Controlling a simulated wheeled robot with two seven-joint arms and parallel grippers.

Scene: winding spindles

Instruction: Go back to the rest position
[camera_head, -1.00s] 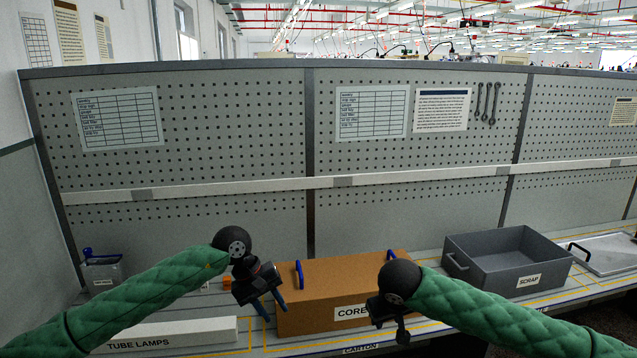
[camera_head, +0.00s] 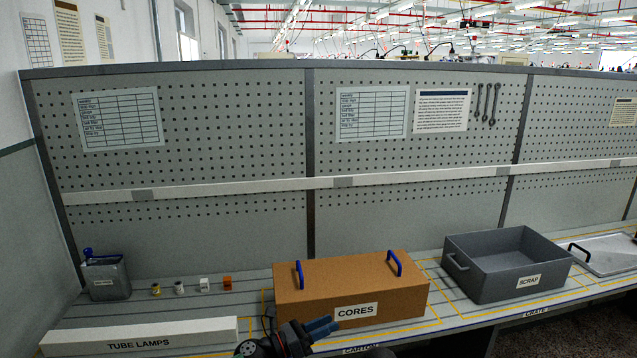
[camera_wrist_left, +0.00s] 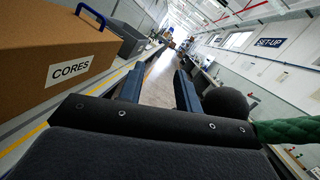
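My left gripper (camera_head: 321,327) shows at the bottom of the head view, low in front of the brown CORES carton (camera_head: 352,285). Its two blue fingers stand apart in the left wrist view (camera_wrist_left: 158,88), with nothing between them. The carton stands closed on the bench with two blue handles and also shows at the left of the left wrist view (camera_wrist_left: 68,52). My right arm's green sleeve and black wrist ball show at the right of the left wrist view. The right gripper's fingers are not visible; a dark rounded part shows at the head view's bottom edge.
A grey SCRAP crate (camera_head: 508,264) stands right of the carton. A white TUBE LAMPS box (camera_head: 140,337) lies at the front left. Several small spools (camera_head: 179,288) and a grey can (camera_head: 106,279) stand behind it. A pegboard wall closes the back.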

